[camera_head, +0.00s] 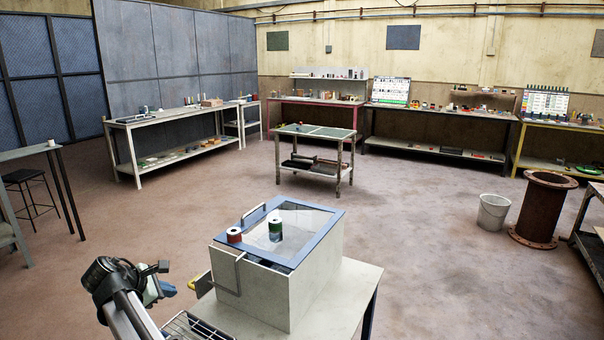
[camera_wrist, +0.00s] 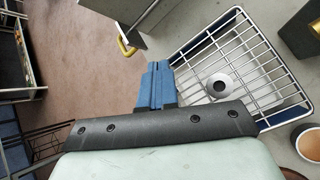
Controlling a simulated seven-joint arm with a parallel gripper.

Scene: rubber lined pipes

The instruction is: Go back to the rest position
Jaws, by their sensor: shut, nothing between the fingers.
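My gripper (camera_head: 163,285) hangs in the air at the lower left of the head view, left of the table with the grey box. In the wrist view its blue fingers (camera_wrist: 156,84) are together with nothing between them. They point toward the gap between the floor and a wire basket (camera_wrist: 262,62). No object is held.
The grey box (camera_head: 262,293) has a blue-framed clear lid. The wire basket, holding a round metal piece (camera_wrist: 219,86), and a cup (camera_wrist: 309,142) are close right.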

